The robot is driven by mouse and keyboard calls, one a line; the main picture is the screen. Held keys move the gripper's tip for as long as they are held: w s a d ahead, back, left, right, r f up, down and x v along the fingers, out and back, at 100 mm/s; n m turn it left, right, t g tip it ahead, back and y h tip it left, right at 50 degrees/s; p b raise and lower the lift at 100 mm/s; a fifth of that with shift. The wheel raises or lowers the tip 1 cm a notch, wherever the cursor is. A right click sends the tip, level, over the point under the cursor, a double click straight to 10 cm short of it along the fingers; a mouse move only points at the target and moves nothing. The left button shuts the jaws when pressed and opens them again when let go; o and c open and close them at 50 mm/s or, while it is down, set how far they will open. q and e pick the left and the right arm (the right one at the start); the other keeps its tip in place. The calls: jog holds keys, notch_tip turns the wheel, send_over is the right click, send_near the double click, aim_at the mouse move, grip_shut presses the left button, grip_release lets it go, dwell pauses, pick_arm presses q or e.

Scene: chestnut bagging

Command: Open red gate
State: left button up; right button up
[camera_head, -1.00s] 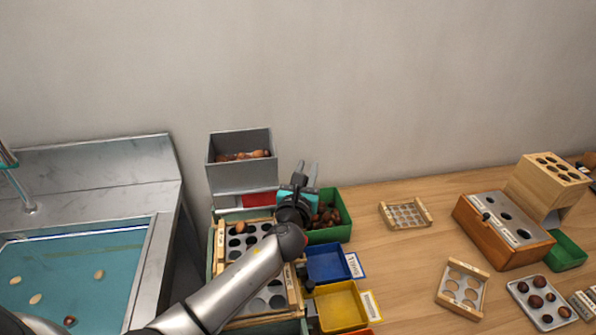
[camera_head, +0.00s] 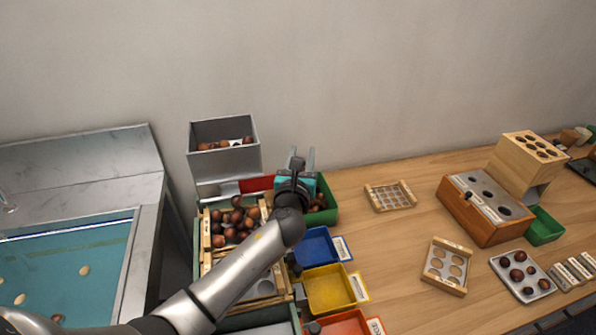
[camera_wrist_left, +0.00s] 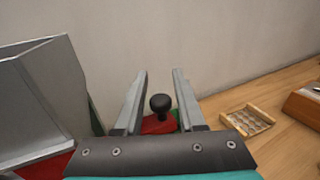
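The red gate (camera_head: 257,184) is a flat red plate under the grey hopper (camera_head: 226,163). Its left end sits inward from the hopper's left side. In the left wrist view, a red part (camera_wrist_left: 156,125) with a black knob (camera_wrist_left: 160,103) shows between my fingers, and more red shows at the lower left. My left gripper (camera_head: 302,158) is to the right of the hopper; it also shows in the left wrist view (camera_wrist_left: 159,72). Its fingers are parted, with a gap on each side of the knob. Chestnuts (camera_head: 232,222) lie on the sorting tray (camera_head: 207,230) below. My right gripper is not in view.
A green bin (camera_head: 328,190) with chestnuts stands by my left gripper. Blue (camera_head: 318,249) and yellow (camera_head: 327,290) bins stand in front. A wooden frame (camera_head: 390,197) and a wooden box (camera_head: 485,207) stand to the right, with bare tabletop between.

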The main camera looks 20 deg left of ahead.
pick_arm(q)
jog(key=p+v, duration=0.1)
jog(key=v, duration=1.3)
jog(key=shift+s+p, duration=0.3)
jog(key=shift+s, duration=0.05)
jog(key=shift+d, duration=0.15)
